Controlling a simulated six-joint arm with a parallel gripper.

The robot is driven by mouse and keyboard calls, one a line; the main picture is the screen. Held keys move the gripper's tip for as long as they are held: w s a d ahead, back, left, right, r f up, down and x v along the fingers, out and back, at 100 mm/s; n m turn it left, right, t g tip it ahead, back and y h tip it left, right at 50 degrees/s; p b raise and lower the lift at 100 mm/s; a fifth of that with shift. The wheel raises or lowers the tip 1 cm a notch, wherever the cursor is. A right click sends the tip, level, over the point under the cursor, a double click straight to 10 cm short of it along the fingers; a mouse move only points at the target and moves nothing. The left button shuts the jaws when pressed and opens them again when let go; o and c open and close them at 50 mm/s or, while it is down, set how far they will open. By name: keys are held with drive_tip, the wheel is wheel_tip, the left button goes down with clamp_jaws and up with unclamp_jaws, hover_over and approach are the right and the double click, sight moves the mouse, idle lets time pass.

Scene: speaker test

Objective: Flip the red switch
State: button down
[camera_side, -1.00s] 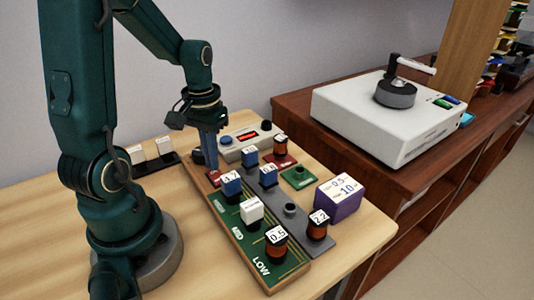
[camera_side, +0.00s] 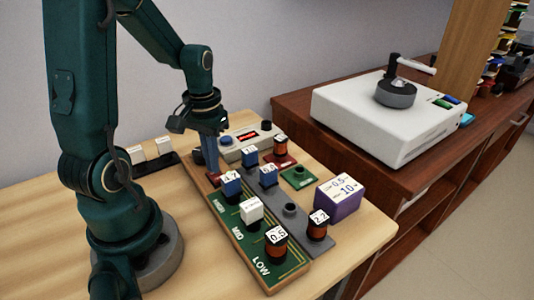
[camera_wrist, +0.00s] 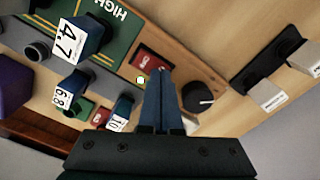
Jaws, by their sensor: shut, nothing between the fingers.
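The red switch plate (camera_wrist: 150,62) lies at the end of the board marked HIGH in the wrist view, partly covered by my fingertips. A small red patch of it (camera_side: 214,177) shows at the board's far end in the side view. My gripper (camera_wrist: 160,72) is shut and empty, its blue fingers pointing down at the edge of the red plate. In the side view my gripper (camera_side: 213,172) is low over the same spot. I cannot tell whether the tips touch the switch, or which way its lever stands.
A black knob (camera_wrist: 197,97) is just right of the fingers, and a small pale lamp (camera_wrist: 141,80) just left. Labelled blocks, such as the 4.7 block (camera_side: 231,184), stand on the board (camera_side: 236,232). A grey box with a red display (camera_side: 236,149) is close behind.

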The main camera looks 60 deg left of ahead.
wheel_tip(320, 180, up, 7)
drive_tip(key=shift+f, duration=0.2)
idle(0.5)
drive_tip(key=shift+d, duration=0.1)
drive_tip(key=s+d+r+m+t, duration=0.1)
drive_tip(key=d+r+m+t, duration=0.1)
drive_tip(key=d, duration=0.4)
drive_tip(key=s+d+r+m+t, duration=0.2)
drive_tip(key=d+r+m+t, duration=0.1)
drive_tip(key=d, duration=0.4)
drive_tip(key=shift+s+d+m+t, duration=0.15)
drive_tip(key=shift+m+t, duration=0.15)
drive_tip(key=shift+m, duration=0.3)
